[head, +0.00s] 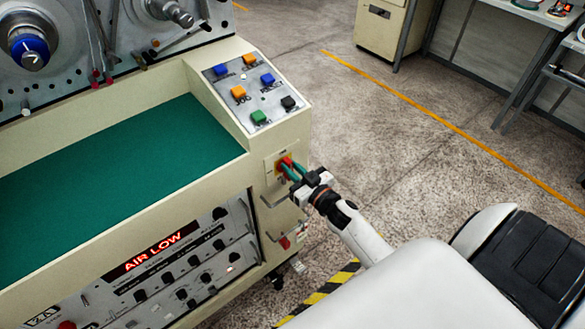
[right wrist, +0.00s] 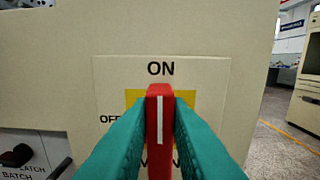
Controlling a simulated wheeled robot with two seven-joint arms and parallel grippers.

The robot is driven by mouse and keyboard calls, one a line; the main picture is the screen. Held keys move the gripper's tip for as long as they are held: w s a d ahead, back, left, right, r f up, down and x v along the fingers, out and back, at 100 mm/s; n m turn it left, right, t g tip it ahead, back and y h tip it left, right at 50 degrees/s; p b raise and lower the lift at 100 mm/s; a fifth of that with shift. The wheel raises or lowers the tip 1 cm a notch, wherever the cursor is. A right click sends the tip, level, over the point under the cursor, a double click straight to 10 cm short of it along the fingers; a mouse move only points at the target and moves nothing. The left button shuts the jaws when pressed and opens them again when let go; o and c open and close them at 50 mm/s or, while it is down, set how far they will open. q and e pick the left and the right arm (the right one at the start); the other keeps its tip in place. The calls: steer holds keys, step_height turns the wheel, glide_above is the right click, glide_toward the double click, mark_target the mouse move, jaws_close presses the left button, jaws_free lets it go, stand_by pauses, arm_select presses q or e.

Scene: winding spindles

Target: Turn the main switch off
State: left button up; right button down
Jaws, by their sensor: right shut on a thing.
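The main switch (head: 285,163) is a red handle on a yellow plate, on the end face of the cream machine. In the right wrist view the red handle (right wrist: 159,115) stands upright, its white line pointing to the ON label (right wrist: 160,68). The OFF label (right wrist: 109,118) is to its left, partly covered. My right gripper (head: 291,170) is at the switch, its teal fingers shut on the red handle from both sides. It also shows in the right wrist view (right wrist: 160,125). The fingers hide the lower part of the plate. My left gripper is not in view.
A sloped panel with coloured buttons (head: 254,90) sits above the switch. A green mat (head: 110,160) lies on the machine's bed. Metal handles (head: 275,238) stick out below the switch. The floor to the right is open, with a yellow line and benches beyond.

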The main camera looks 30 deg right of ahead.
steer(key=n, duration=0.2)
steer(key=a+n+b, duration=0.1)
steer(key=n, duration=0.5)
steer(key=shift+a+f, duration=0.15)
steer(key=shift+f, duration=0.15)
steer(key=n, duration=0.1)
steer(key=n+b, duration=0.1)
steer(key=n, duration=0.1)
steer(key=n+b, duration=0.1)
steer(key=shift+s+a+f+n, duration=0.1)
steer(key=shift+a+f+n, duration=0.1)
steer(key=shift+f+n, duration=0.2)
steer(key=n, duration=0.1)
steer(key=n+b, duration=0.1)
steer(key=n, duration=0.2)
steer(key=shift+a+f+n+b, duration=0.1)
steer(key=shift+f+n+b, duration=0.2)
steer(key=shift+n+b, duration=0.1)
steer(key=c, duration=1.4)
jaws_free()
steer(key=shift+o, duration=0.2)
